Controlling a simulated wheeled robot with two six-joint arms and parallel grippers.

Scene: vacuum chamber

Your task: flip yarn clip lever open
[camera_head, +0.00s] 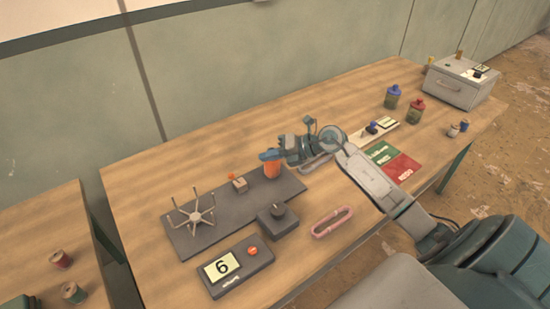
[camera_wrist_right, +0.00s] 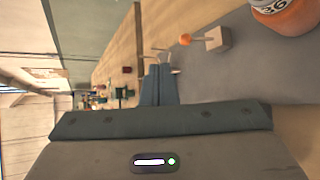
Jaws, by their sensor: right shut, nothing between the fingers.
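The yarn clip (camera_head: 240,185) is a small pale block on the dark grey board, with a thin lever ending in an orange ball (camera_head: 231,176). In the right wrist view the clip block (camera_wrist_right: 218,39) and its orange ball (camera_wrist_right: 186,40) lie beyond and right of my fingertips. My right gripper (camera_head: 264,156) is shut and empty, above the back of the board near the orange container (camera_head: 272,172). Its blue-grey fingers (camera_wrist_right: 158,75) are together and apart from the lever. My left gripper is not in view.
A spoked winder (camera_head: 200,216) stands at the board's left. In front are a dark knob box (camera_head: 278,219), a counter box (camera_head: 238,266) showing 6, and a pink loop (camera_head: 332,222). Red and green mats (camera_head: 403,167), bottles (camera_head: 392,97) and a grey box (camera_head: 459,84) lie right.

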